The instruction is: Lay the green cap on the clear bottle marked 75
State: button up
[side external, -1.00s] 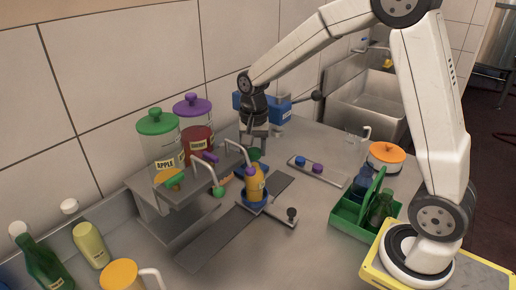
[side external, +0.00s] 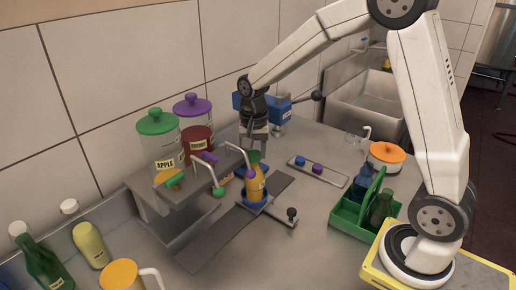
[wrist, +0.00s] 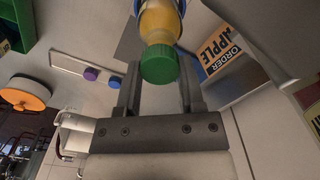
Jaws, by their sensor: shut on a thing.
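The clear bottle (side external: 256,188), filled with orange-yellow liquid, stands upright in a blue holder (side external: 252,203) on a dark grey track. Its label is too small to read in the side view. The green cap (side external: 254,157) is at the bottle's mouth. In the wrist view the cap (wrist: 159,66) lies between my fingers, lined up with the neck of the bottle (wrist: 159,22). My gripper (side external: 255,147) is shut on the cap, above the bottle; its fingers also show in the wrist view (wrist: 158,82). I cannot tell whether the cap is fully seated.
Jars marked APPLE (side external: 158,145) and CHERRY (side external: 196,140) stand on a grey shelf with spouts close left of the bottle. A tray (side external: 334,178) holds blue and purple caps. A green crate (side external: 347,219) holds dark bottles. A blue device (side external: 276,110) stands behind my gripper.

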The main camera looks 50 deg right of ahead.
aim_at(254, 153)
jog(key=shift+f, duration=0.2)
jog(key=o, duration=1)
jog(key=shift+r, duration=0.15)
jog(key=shift+r, duration=3.4)
